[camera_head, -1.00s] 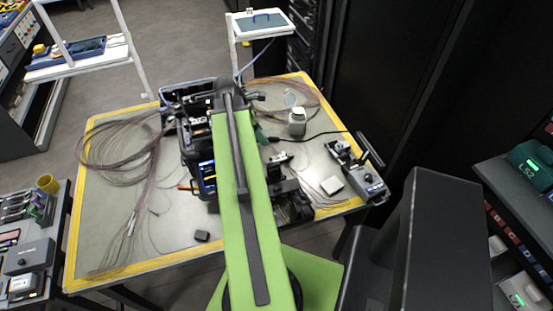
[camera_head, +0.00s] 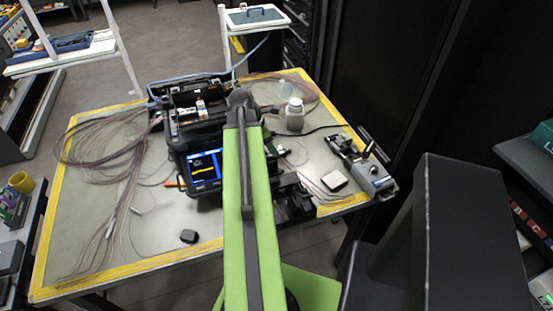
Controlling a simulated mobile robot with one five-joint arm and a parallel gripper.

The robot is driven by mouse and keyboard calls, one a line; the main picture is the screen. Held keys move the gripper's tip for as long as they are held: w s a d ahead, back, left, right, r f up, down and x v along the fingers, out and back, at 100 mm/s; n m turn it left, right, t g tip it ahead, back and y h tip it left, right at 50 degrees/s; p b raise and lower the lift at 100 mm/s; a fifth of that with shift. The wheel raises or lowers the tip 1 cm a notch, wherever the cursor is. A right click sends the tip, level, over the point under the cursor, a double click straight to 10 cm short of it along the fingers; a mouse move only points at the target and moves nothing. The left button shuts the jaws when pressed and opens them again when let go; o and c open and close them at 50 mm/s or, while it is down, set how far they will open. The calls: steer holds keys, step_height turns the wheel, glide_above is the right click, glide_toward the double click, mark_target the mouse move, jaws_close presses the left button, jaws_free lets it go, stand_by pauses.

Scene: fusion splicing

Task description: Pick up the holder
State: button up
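My green arm (camera_head: 247,215) reaches from the bottom of the view up over the worktable (camera_head: 135,238). Its dark far joint (camera_head: 240,98) covers part of the splicing machine. My gripper's fingers cannot be made out; they are hidden behind the arm or among dark parts. No item can be named as the holder with certainty. Dark parts (camera_head: 292,196) stand at the table's front edge, just right of my arm. I cannot tell exactly what they are.
The splicing machine's lit screen (camera_head: 203,167) is left of my arm. Loose fibres (camera_head: 105,140) spread on the left. A clear bottle (camera_head: 294,115), a white square piece (camera_head: 334,179) and a grey device (camera_head: 372,178) are on the right. A black cabinet (camera_head: 455,240) stands at front right.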

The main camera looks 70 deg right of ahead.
steer(key=b+x, duration=0.2)
steer(key=x, duration=0.1)
steer(key=shift+f, duration=0.25)
steer(key=shift+r, duration=0.2)
steer(key=shift+c, duration=0.5)
jaws_close()
